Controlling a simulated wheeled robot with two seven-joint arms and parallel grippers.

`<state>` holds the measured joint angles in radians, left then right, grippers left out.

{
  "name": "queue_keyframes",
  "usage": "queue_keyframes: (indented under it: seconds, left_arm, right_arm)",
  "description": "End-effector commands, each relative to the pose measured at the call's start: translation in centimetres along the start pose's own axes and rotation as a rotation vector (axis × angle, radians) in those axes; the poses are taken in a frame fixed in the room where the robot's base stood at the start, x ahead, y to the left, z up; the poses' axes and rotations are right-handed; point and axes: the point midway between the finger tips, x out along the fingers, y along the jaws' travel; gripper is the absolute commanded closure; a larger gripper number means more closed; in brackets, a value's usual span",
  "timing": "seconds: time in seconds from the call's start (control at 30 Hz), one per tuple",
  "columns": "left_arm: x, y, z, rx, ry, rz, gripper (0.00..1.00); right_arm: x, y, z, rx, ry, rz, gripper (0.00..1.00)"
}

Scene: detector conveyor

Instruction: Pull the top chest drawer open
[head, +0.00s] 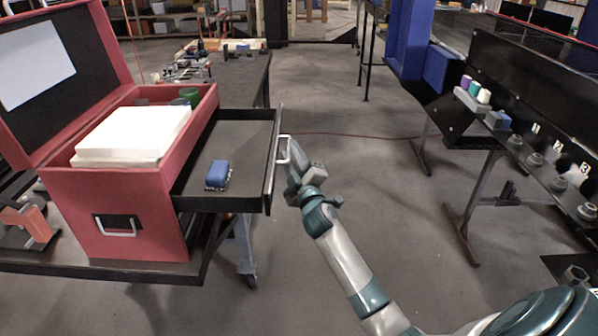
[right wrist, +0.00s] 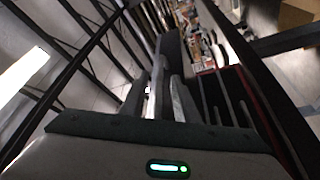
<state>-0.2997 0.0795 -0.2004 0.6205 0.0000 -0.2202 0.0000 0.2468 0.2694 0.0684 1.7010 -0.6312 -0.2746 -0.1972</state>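The red chest (head: 119,208) stands on a dark table at the left. Its top drawer (head: 240,150) is pulled out toward the right, and its inside shows. The pale drawer handle (head: 283,150) is on the dark drawer front. A blue object (head: 217,175) lies in the drawer. My right gripper (head: 294,153) is at the handle, on the outer side of the drawer front. In the right wrist view its fingers (right wrist: 158,103) stand apart, with a pale strip, seemingly the handle, close to the left finger. Contact is unclear. My left gripper is out of view.
The chest lid (head: 60,70) is raised, and white blocks (head: 133,134) lie in the chest top. A black conveyor bench (head: 530,150) stands at the right. The floor between is open.

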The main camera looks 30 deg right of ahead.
Motion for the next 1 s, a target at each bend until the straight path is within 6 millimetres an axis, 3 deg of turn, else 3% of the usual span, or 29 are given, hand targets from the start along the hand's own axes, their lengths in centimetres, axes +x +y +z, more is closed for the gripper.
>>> queue_keyframes:
  seconds: [0.27,0.8,1.0]
  left_arm:
    - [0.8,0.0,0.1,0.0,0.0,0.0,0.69]
    - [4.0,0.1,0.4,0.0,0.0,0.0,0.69]
    - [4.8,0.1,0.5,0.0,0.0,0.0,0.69]
  right_arm:
    - [-2.4,-0.2,0.1,0.0,0.001,-0.001,0.72]
    - [-12.9,-0.4,0.2,0.001,0.0,-0.002,0.72]
    - [-15.8,-0.2,0.1,0.0,0.0,-0.001,0.72]
